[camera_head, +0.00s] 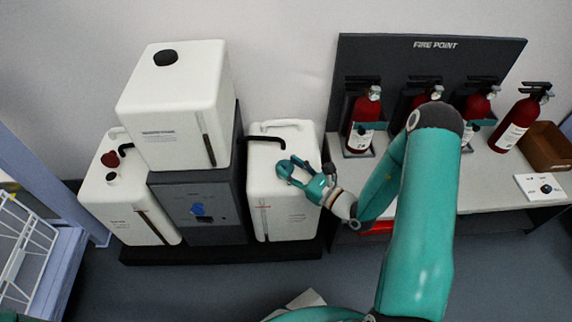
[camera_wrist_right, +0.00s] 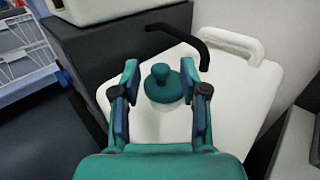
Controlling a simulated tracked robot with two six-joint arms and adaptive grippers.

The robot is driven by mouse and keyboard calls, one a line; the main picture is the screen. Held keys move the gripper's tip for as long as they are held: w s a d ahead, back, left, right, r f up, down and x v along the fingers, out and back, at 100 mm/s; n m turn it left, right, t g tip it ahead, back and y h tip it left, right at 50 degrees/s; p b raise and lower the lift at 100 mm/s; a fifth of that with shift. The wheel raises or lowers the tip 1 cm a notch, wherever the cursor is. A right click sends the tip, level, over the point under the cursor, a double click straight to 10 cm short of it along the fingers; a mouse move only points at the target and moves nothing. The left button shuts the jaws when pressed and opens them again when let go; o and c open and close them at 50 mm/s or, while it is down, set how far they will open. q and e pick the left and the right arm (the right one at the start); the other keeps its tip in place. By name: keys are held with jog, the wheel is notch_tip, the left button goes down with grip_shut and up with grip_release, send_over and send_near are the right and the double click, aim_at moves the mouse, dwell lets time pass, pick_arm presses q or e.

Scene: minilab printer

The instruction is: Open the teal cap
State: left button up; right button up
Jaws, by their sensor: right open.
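The teal cap (camera_wrist_right: 163,84) sits on top of the right white tank (camera_wrist_right: 238,92), near the black bent pipe. In the right wrist view it lies between the two fingers of my right gripper (camera_wrist_right: 160,82), with a visible space on each side. In the head view my right gripper (camera_head: 288,172) is open over the top of the right white tank (camera_head: 283,213). There the cap is hard to tell from the teal fingers. My left gripper is not in view.
A black bent pipe (camera_wrist_right: 180,38) and a white handle (camera_wrist_right: 232,43) stand beside the cap. A dark cabinet (camera_head: 205,208) carries another white tank (camera_head: 175,105) on the left. A bench with several red extinguishers (camera_head: 365,105) stands right.

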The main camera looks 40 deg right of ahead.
jog(key=shift+x, duration=1.25)
